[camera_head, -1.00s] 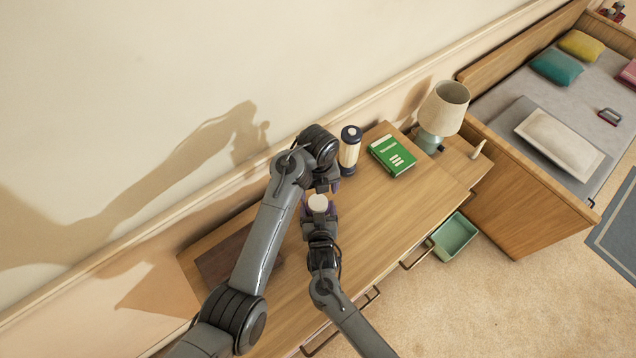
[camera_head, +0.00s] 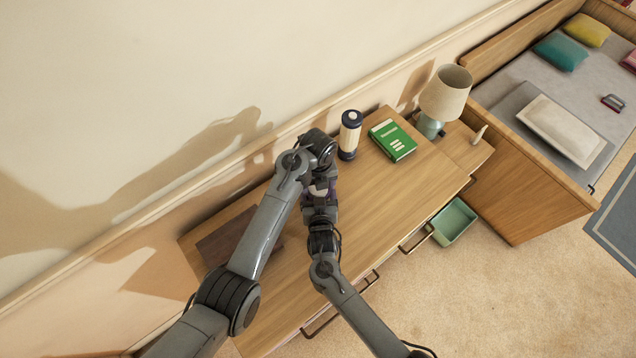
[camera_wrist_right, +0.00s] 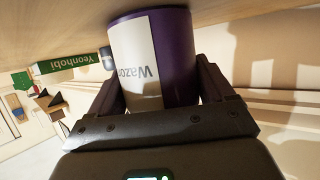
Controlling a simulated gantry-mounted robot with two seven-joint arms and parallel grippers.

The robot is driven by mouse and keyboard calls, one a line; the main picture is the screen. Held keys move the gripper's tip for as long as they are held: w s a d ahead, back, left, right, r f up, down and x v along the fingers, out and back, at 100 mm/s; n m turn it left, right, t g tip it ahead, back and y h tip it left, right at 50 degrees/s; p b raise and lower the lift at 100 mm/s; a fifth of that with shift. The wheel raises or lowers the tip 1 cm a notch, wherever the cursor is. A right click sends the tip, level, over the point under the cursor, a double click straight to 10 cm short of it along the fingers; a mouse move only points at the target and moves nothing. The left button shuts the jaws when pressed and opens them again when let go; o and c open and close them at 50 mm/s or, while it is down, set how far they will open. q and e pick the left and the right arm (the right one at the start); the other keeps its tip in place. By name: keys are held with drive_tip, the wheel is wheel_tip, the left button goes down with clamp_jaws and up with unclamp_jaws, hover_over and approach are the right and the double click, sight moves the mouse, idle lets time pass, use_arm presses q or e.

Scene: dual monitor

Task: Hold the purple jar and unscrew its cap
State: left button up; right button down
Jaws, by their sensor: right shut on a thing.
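The purple jar (camera_wrist_right: 178,60) has a cream label with dark lettering and fills the top middle of the right wrist view. My right gripper (camera_wrist_right: 160,88) is shut on the jar, one finger on each side of its body. In the head view my right gripper (camera_head: 320,207) comes up from below, over the desk. My left gripper (camera_head: 322,182) is directly above the jar's place, close to the right one. The jar's cap is hidden behind the left gripper and wrist. Whether the left fingers are open or shut on the cap cannot be seen.
A dark brown mat (camera_head: 222,246) lies at left.

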use_arm(q)
drive_tip(key=c, duration=0.8)
drive_tip(key=n, duration=0.6)
drive_tip(key=shift+n, duration=0.4)
drive_tip(key=shift+c, duration=0.3)
drive_tip(key=o, duration=1.2)
drive_tip(key=shift+c, duration=0.2)
